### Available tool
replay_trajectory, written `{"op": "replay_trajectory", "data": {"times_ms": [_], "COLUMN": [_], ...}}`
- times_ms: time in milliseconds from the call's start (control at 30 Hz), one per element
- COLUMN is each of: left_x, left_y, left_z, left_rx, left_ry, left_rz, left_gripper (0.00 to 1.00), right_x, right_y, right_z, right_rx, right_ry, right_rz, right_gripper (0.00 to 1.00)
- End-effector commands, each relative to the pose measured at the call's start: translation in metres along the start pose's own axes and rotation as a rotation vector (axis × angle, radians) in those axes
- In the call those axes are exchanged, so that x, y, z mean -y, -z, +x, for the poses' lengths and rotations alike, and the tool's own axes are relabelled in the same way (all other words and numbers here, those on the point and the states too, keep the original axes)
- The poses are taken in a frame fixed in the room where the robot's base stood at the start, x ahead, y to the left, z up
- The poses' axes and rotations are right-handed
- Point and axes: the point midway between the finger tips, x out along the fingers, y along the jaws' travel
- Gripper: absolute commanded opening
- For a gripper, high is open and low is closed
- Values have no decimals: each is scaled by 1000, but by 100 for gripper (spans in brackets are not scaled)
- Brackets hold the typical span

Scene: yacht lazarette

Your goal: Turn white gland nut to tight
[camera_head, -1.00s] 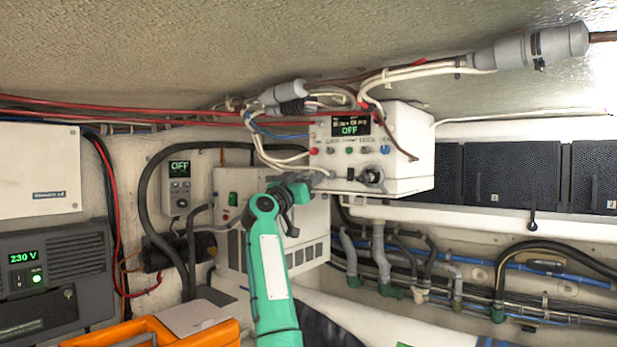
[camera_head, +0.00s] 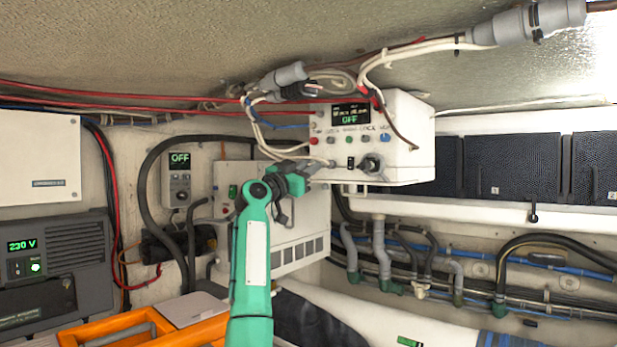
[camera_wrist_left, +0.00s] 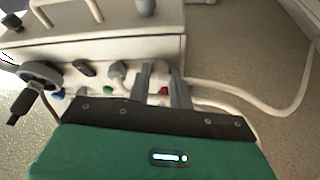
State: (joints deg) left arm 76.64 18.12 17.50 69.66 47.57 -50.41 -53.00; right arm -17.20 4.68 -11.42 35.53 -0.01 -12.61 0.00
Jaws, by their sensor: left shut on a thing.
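The white control box (camera_head: 410,150) hangs under the ceiling, with an "OFF" display and a row of coloured knobs on its front. My left gripper (camera_head: 320,166) reaches in from the left to the lower left of that front. In the left wrist view its two grey fingers (camera_wrist_left: 163,84) are shut on a small pale fitting, the white gland nut (camera_wrist_left: 160,67), between a grey fitting (camera_wrist_left: 117,70) and the white cables. The fingers and palm hide much of the nut, and its degree of tightness cannot be told. My right gripper is not in view.
White cables (camera_head: 262,140) loop close to my gripper and wrist. A black rotary handle (camera_wrist_left: 40,74) sticks out of the box front. Below are a vented white cabinet (camera_head: 290,235) and an orange case (camera_head: 95,330). Dark panels (camera_head: 512,165) stand at right.

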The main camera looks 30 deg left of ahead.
Motion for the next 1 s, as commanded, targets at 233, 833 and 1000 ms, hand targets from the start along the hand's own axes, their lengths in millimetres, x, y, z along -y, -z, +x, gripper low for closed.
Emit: {"op": "replay_trajectory", "data": {"times_ms": [233,833,1000], "left_x": [3,7,6], "left_y": [-1,5,5], "left_z": [0,2,2], "left_rx": [3,1,0], "left_ry": [-88,-299,-343], "left_rz": [217,721,826], "left_gripper": [0,0,0], "right_x": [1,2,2], "right_y": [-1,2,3], "right_z": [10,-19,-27], "right_rx": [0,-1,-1], "right_ry": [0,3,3], "right_rz": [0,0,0], "right_gripper": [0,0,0]}}
